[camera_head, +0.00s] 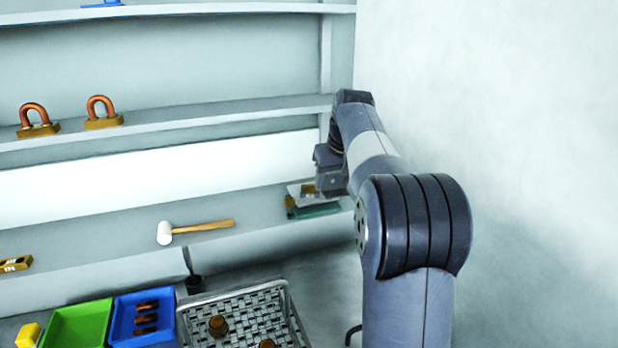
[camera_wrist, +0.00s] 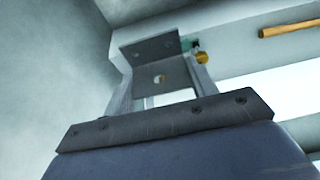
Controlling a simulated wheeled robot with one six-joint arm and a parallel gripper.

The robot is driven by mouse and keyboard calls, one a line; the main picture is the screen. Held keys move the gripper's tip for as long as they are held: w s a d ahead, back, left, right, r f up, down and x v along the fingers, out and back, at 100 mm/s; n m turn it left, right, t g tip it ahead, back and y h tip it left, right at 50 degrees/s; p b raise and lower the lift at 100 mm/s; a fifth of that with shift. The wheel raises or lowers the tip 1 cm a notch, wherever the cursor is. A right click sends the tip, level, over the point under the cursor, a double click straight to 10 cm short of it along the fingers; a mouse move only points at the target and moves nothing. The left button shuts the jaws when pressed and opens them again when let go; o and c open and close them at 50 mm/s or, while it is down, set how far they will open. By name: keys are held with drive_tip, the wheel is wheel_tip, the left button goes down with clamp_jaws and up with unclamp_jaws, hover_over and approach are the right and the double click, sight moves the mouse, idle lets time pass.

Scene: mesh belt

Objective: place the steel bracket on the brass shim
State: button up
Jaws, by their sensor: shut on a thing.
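My gripper (camera_wrist: 163,84) is shut on the steel bracket (camera_wrist: 150,50), a grey angled plate with a round hole, in the wrist view. In the head view my gripper (camera_head: 318,189) is at the right end of the lower shelf, with a pale edge of the bracket (camera_head: 295,190) showing beside it. A green flat thing (camera_head: 318,211) lies on the shelf just below. A small brass-coloured piece (camera_head: 290,202) shows by it, and brass also shows past the bracket in the wrist view (camera_wrist: 202,57). I cannot tell whether this is the brass shim, or whether the bracket touches it.
A mallet (camera_head: 195,230) lies on the same shelf to the left. Two copper-and-brass shackle-like pieces (camera_head: 103,113) stand on the shelf above. A mesh basket (camera_head: 290,305), a blue bin (camera_head: 118,325) and a green bin (camera_head: 75,328) are below. A wall (camera_head: 500,90) closes the right side.

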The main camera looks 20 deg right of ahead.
drive_tip(key=w+p, duration=1.2)
drive_tip(key=w, duration=0.5)
wheel_tip(320, 180, down, 6)
drive_tip(key=shift+r+b, duration=0.2)
drive_tip(key=shift+b, duration=0.4)
drive_tip(key=shift+w+f+p, duration=0.2)
drive_tip(key=shift+f+p, duration=0.15)
drive_tip(key=shift+f, duration=0.3)
drive_tip(key=shift+f, duration=0.1)
drive_tip(key=o, duration=1.1)
